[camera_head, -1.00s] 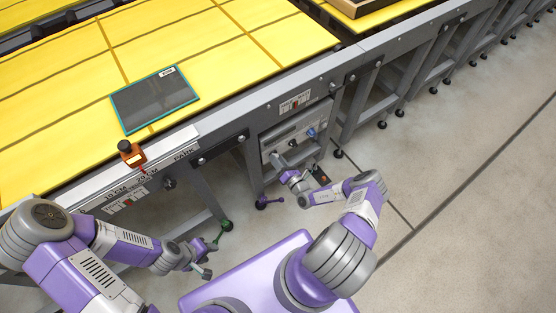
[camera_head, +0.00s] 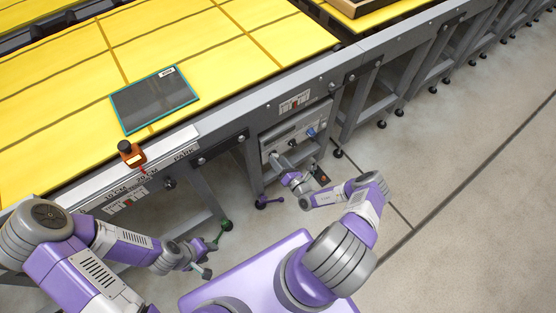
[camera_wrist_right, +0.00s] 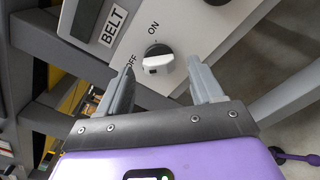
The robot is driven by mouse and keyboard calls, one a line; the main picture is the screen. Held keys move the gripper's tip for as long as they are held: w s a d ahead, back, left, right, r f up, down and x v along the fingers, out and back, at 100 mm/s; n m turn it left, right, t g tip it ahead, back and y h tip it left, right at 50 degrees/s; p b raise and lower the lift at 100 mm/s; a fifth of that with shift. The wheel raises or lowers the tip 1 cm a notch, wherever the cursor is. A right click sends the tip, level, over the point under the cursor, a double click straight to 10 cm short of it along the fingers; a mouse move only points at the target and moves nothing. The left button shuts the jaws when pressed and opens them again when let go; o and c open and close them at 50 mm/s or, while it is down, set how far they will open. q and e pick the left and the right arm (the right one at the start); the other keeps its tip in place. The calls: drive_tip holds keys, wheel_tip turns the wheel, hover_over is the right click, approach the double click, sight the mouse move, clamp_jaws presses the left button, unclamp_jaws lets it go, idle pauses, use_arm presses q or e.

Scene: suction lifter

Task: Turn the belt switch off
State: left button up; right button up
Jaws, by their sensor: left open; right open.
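The belt switch (camera_wrist_right: 157,58) is a round dark knob with a white mark, on a light panel in the right wrist view. A BELT label (camera_wrist_right: 112,25) is to its upper left. ON is printed above the knob and OFF to its left; I cannot tell which one the knob points at. My right gripper (camera_wrist_right: 157,74) is open, its fingers on either side of the knob in the picture; contact is not visible. In the head view my right gripper (camera_head: 279,160) is at the control panel (camera_head: 292,132) and hides the switch. My left gripper (camera_head: 208,258) is open and empty, low at the left.
The yellow conveyor table (camera_head: 230,60) carries a dark tablet-like plate (camera_head: 154,99) with a teal rim. A small orange device (camera_head: 131,154) sits on its front rail. Table legs flank the panel; the floor at right is clear.

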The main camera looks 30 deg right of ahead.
drive_tip(key=s, duration=0.6)
drive_tip(key=shift+s+d+p, duration=0.2)
drive_tip(key=shift+d+p, duration=0.05)
drive_tip(key=shift+p, duration=0.1)
